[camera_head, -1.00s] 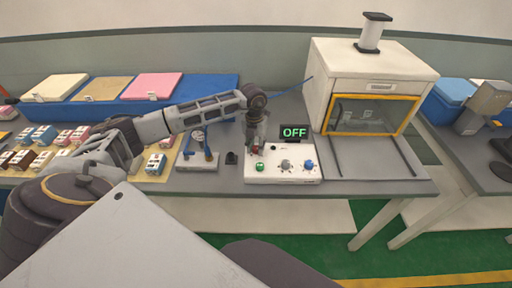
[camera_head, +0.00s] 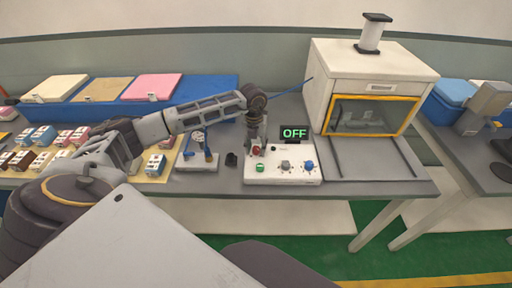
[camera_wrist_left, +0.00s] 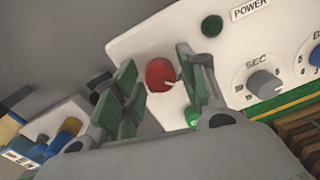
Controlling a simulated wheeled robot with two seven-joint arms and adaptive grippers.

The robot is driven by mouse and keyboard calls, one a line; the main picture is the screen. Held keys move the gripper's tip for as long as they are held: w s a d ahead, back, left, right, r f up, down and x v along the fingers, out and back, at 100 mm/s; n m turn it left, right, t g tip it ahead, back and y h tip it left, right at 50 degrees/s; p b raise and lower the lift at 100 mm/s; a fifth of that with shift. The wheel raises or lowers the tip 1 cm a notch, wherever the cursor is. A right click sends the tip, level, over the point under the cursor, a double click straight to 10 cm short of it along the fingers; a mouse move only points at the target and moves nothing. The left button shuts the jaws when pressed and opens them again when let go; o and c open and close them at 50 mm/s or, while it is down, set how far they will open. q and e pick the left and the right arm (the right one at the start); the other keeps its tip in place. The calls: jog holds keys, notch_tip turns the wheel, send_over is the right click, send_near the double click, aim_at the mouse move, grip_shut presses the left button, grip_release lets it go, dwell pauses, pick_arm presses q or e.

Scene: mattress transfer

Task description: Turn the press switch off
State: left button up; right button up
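The white control box (camera_head: 252,178) sits on the grey bench, with its small black display (camera_head: 294,132) reading OFF in green letters. A red round button (camera_wrist_left: 160,74) is on the box's left part and shows in the head view (camera_head: 256,150), partly hidden by my gripper. My left gripper (camera_head: 257,143) points down over that part of the box. In the left wrist view its fingers (camera_wrist_left: 160,98) are open and apart, with the red button showing between them. I cannot tell whether a finger touches the button. My right gripper is not in view.
The box also has a green button (camera_head: 260,168), a grey knob (camera_head: 285,165) and a blue knob (camera_head: 309,166). A white press machine (camera_head: 352,62) stands to the right. A blue-handled device (camera_head: 197,160) and a small black part (camera_head: 231,159) are to the left.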

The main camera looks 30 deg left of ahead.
aim_at(255, 148)
pick_arm(q)
jog(key=shift+o, duration=0.3)
notch_tip(255, 148, up, 12)
jog(key=shift+s+a, duration=0.15)
jog(key=shift+a, duration=0.1)
dwell(0.6)
dwell(0.6)
